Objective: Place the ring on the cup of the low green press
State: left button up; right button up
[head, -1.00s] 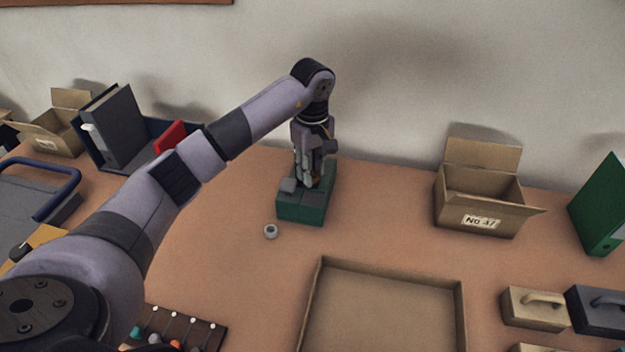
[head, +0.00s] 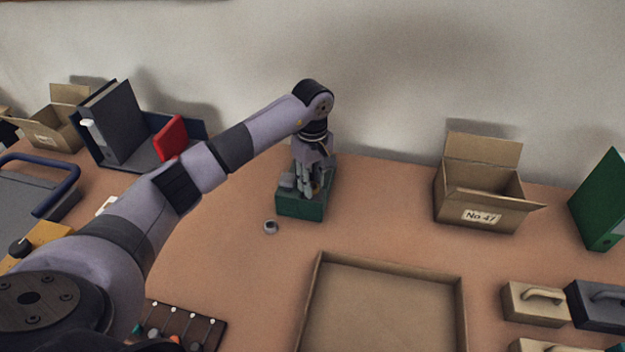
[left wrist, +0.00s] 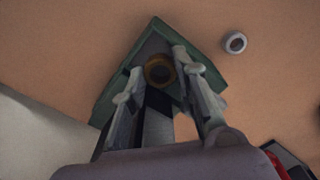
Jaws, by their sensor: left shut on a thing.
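The low green press (head: 300,207) stands on the table near the wall. It also shows in the left wrist view (left wrist: 108,100), beneath my fingers. My left gripper (head: 308,190) points down over the press, its fingers low against the top. In the left wrist view the fingers (left wrist: 157,68) stand either side of a brown, brass-coloured ring (left wrist: 159,75), and the gripper is shut on it. The ring appears over the dark top of the press. The cup is hidden, and I cannot tell whether the ring touches it. My right gripper is not in view.
A small grey ring-shaped piece (head: 270,227) lies on the table in front of the press. A shallow cardboard tray (head: 384,268) lies nearer, to the right. An open box (head: 478,212) stands further right. A grey binder (head: 115,122) stands at the left.

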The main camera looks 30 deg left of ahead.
pick_arm(q)
jog(key=o, duration=0.6)
jog(key=shift+c, duration=0.2)
jog(key=shift+r, duration=0.15)
jog(key=shift+r+p, duration=0.3)
jog(key=shift+p, duration=0.15)
jog(key=shift+r+p, duration=0.45)
jog(key=shift+r, duration=0.1)
jog(key=shift+w+r+b, duration=0.1)
jog(key=shift+r+b, duration=0.5)
jog(key=shift+b, duration=0.1)
notch_tip(320, 180, up, 10)
jog(key=b, duration=0.2)
